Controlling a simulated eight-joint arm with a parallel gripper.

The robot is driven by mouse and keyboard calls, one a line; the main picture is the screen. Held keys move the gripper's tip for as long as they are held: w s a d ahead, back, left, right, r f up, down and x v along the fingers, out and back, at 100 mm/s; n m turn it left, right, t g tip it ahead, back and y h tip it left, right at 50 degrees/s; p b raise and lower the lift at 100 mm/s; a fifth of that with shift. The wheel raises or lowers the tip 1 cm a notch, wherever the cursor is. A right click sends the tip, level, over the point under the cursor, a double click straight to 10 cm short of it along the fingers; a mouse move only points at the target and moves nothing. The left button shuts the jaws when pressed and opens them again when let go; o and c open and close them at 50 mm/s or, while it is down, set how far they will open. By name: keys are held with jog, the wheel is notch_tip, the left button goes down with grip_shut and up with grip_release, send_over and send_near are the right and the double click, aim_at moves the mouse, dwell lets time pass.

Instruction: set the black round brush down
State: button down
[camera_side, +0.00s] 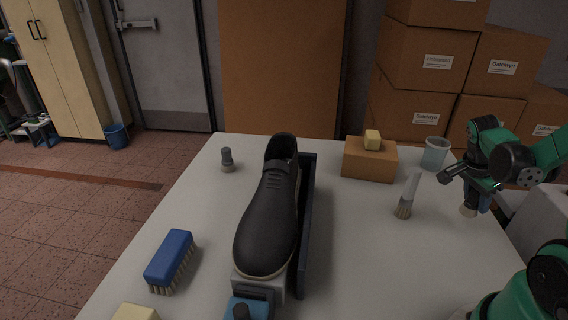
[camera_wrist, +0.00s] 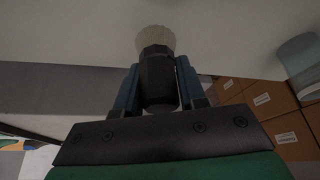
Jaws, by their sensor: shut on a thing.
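My gripper (camera_side: 480,198) is at the right side of the table, shut on the black round brush. In the wrist view, the brush's black handle (camera_wrist: 157,80) sits between the two fingers of my gripper (camera_wrist: 155,88), and its pale bristles (camera_wrist: 155,40) point away from the palm. In the side view, the pale bristle end (camera_side: 468,211) shows below the fingers, close over the table top near its right edge. I cannot tell whether the bristles touch the table. Most of the handle is hidden by the gripper there.
A pale-handled brush (camera_side: 409,196) stands left of my gripper. A clear cup (camera_side: 435,154) and a brown block (camera_side: 369,160) with a yellow piece on top are behind. A black shoe (camera_side: 270,215), a small dark-handled brush (camera_side: 227,160) and a blue brush (camera_side: 169,258) are further left.

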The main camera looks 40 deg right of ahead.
aim_at(470, 205)
jog(key=shift+f, duration=1.8)
jog(key=shift+f, duration=0.1)
jog(key=c, duration=0.5)
grip_release()
jog(key=v, duration=1.2)
jog(key=w+a+n+t+y, duration=0.1)
jog(key=w+a+n+t, duration=0.2)
jog(key=a+n, duration=0.3)
jog(key=w+a+r+n+t+y, duration=0.1)
jog(key=w+a+n+t, duration=0.2)
jog(key=a+n, duration=0.4)
jog(key=w+a+n+t+y, duration=0.2)
jog(key=a+n, duration=0.4)
jog(key=n, duration=0.3)
jog(key=shift+w+a+r+t, duration=0.2)
jog(key=shift+w+a+t, duration=0.15)
jog(key=shift+w, duration=0.2)
jog(key=shift+d, duration=0.1)
